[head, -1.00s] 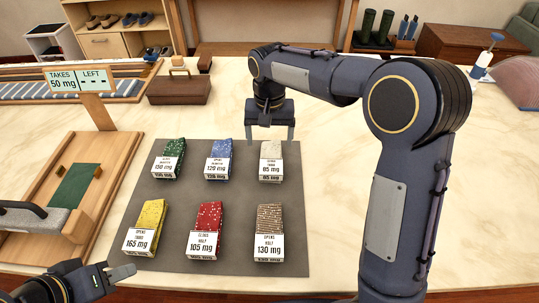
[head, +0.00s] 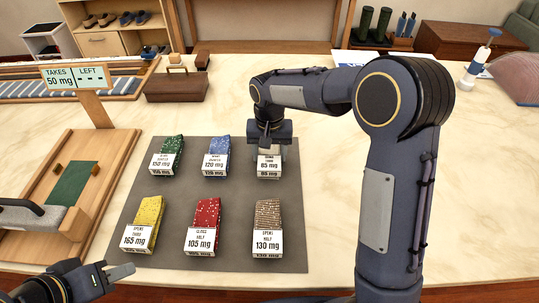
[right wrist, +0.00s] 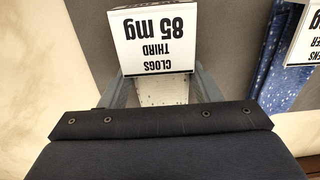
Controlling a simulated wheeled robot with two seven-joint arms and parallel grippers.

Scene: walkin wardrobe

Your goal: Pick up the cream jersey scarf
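The cream speckled scarf sits folded in a white sleeve marked 85 mg (head: 269,169) at the back right of the grey mat (head: 185,190). In the right wrist view the cream cloth (right wrist: 165,90) shows behind its card (right wrist: 152,40). My right gripper (head: 270,150) is down over the scarf, with one finger on each side of it. In the wrist view its fingers (right wrist: 163,88) stand apart with a narrow gap beside the cloth, so it looks open.
Green (head: 167,157), blue (head: 216,157), yellow (head: 145,222), red (head: 204,226) and brown (head: 267,228) sleeved cloths share the mat. A wooden tray with a sign (head: 73,77) stands left. A brown case (head: 177,87) lies behind.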

